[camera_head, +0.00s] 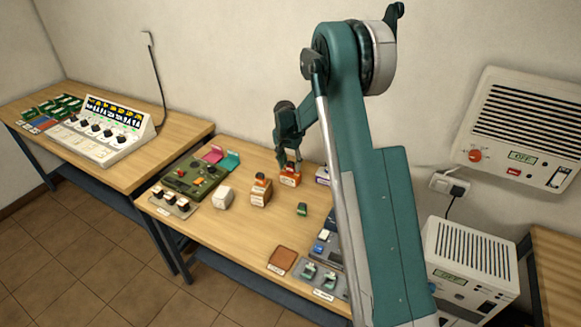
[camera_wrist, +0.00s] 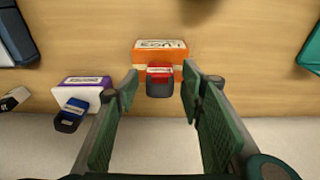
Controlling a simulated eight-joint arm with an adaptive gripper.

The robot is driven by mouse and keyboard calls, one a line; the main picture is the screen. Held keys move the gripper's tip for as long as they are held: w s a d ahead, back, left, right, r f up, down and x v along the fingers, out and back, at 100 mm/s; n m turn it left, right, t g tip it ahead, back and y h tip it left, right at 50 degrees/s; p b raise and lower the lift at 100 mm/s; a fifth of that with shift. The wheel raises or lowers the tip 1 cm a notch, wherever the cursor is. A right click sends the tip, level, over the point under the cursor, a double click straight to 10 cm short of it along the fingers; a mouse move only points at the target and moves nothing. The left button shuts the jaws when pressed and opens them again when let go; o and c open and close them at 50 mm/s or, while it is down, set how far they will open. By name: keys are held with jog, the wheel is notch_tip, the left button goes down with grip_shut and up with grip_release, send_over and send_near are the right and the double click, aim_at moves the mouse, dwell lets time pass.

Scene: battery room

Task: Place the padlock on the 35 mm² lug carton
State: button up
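An orange carton with a white label (camera_wrist: 160,47) stands on the table in the wrist view; it also shows below my gripper in the head view (camera_head: 290,181). The label's size marking is too small to read. A small red-and-dark object (camera_wrist: 160,81), possibly the padlock, appears on or against this carton. My gripper (camera_wrist: 160,88) is open, its green fingers on either side of the red-and-dark object with gaps visible. In the head view my gripper (camera_head: 290,162) points down over the carton. Whether the fingers touch anything there is unclear.
A purple-and-white carton (camera_wrist: 83,92) with a blue-and-dark object (camera_wrist: 71,115) stands beside it. A brown-orange carton (camera_head: 260,197), a white box (camera_head: 223,199) and a small green object (camera_head: 302,209) stand nearby.

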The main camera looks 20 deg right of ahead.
notch_tip(320, 180, up, 11)
jog(key=s+a, duration=0.1)
jog(key=shift+f, duration=0.15)
jog(key=shift+s+a, duration=0.1)
dwell(0.7)
jog(key=s+a+r+n+t, duration=0.2)
jog(key=s+r, duration=0.9)
jog(key=s, duration=0.2)
jog(key=s+a+r+n+t, duration=0.1)
jog(key=s+a+r+n, duration=0.15)
jog(key=s+r, duration=0.85)
jog(key=s+a+f+n+t, duration=0.1)
jog(key=s+n, duration=0.1)
jog(key=s, duration=1.2)
jog(key=s+a+f+n+t+y, duration=0.1)
jog(key=s+a+f+n+t, duration=0.1)
jog(key=s, duration=1.3)
jog(key=shift+s+a+f, duration=0.2)
jog(key=shift+a+f, duration=0.1)
